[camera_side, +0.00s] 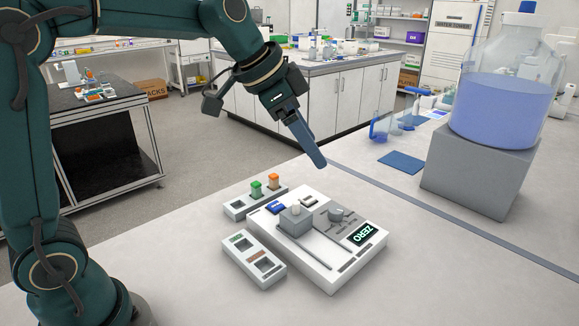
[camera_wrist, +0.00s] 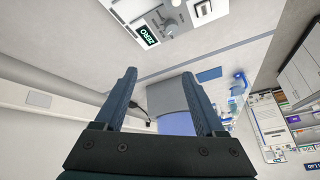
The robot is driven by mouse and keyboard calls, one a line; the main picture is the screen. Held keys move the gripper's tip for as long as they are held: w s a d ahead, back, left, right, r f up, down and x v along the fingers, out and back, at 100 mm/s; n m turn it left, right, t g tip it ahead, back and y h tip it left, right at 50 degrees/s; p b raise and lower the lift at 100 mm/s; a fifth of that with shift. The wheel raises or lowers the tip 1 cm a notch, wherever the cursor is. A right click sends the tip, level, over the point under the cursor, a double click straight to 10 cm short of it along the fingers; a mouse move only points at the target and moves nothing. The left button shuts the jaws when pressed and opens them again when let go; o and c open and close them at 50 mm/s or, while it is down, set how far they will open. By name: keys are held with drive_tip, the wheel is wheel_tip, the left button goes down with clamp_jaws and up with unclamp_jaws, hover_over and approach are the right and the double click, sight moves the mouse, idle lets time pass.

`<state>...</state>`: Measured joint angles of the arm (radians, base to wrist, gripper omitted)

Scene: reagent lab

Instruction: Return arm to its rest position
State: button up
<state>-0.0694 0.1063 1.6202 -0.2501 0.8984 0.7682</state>
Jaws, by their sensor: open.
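My gripper (camera_side: 318,158) hangs in the air above and behind the white instrument (camera_side: 345,262) in the side view. In the wrist view its two dark fingers (camera_wrist: 163,90) stand wide apart with nothing between their tips, so it is open and empty. The instrument lies on the pale bench and carries a grey block with a knob, a dial and a display reading ZERO. Its display also shows at the top of the wrist view (camera_wrist: 147,36). My arm is bent, with the forearm reaching out over the bench.
A white holder (camera_side: 236,208) has a green and an orange cap. A second holder (camera_side: 246,262) has square openings. A large bottle of blue liquid (camera_side: 503,105) stands on a grey block (camera_side: 478,172) at right. A blue mat (camera_side: 401,162) and glassware lie behind.

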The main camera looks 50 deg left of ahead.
drive_tip(key=s+n, duration=0.2)
drive_tip(key=s, duration=0.9)
drive_tip(key=s+a+f+n+y, duration=0.1)
drive_tip(key=s+f+n, duration=0.3)
drive_tip(key=s+f, duration=0.2)
drive_tip(key=s, duration=0.2)
drive_tip(key=shift+s+a+f+n+g+y, duration=0.15)
drive_tip(key=shift+s+a+n+g+y, duration=0.15)
drive_tip(key=shift+s+n+y, duration=0.1)
